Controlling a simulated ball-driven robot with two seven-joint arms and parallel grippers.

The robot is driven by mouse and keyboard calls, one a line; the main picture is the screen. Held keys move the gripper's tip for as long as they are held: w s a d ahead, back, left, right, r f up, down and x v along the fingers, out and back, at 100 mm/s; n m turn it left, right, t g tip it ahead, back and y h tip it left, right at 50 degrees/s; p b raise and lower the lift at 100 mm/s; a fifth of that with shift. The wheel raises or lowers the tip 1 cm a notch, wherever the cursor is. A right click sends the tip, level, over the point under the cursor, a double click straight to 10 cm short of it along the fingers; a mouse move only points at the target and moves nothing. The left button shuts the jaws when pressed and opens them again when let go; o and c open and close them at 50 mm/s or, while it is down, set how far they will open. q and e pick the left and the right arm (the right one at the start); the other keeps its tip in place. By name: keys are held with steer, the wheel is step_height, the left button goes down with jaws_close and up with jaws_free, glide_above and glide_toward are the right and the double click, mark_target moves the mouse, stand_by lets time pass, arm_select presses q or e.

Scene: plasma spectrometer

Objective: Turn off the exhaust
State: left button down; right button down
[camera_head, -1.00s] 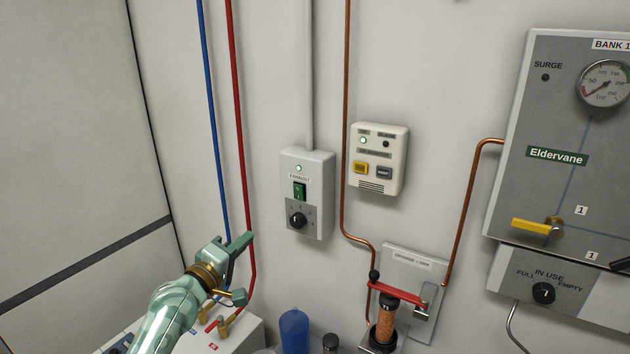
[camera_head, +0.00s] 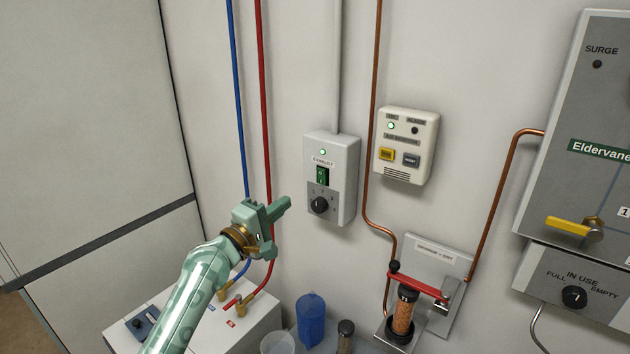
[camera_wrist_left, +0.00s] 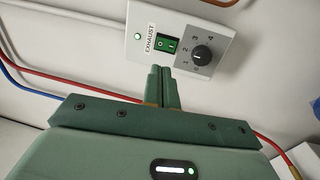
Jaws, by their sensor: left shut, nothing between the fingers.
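The exhaust control box (camera_head: 331,180) is on the wall, with a lit green lamp, an EXHAUST label, a green rocker switch (camera_head: 322,176) and a black dial (camera_head: 319,205) below. In the left wrist view the switch (camera_wrist_left: 171,43) and the numbered dial (camera_wrist_left: 202,54) show, with the lamp lit. My left gripper (camera_head: 284,206) is shut and empty, to the lower left of the box and apart from it in the head view. In the wrist view its fingertips (camera_wrist_left: 159,70) appear just below the switch; contact cannot be told. My right gripper is not in view.
Blue and red pipes (camera_head: 264,130) run down the wall by my left gripper. An alarm box (camera_head: 406,146) is right of the exhaust box. A red-handled valve (camera_head: 415,284), a blue bottle (camera_head: 311,320) and a gas panel (camera_head: 590,130) stand further right or below.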

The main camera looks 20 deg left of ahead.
mark_target(322, 173)
arm_select(q)
steer(key=b+x, duration=0.2)
steer(key=x, duration=0.9)
steer(key=shift+w+d, duration=0.15)
steer(key=shift+w, duration=0.35)
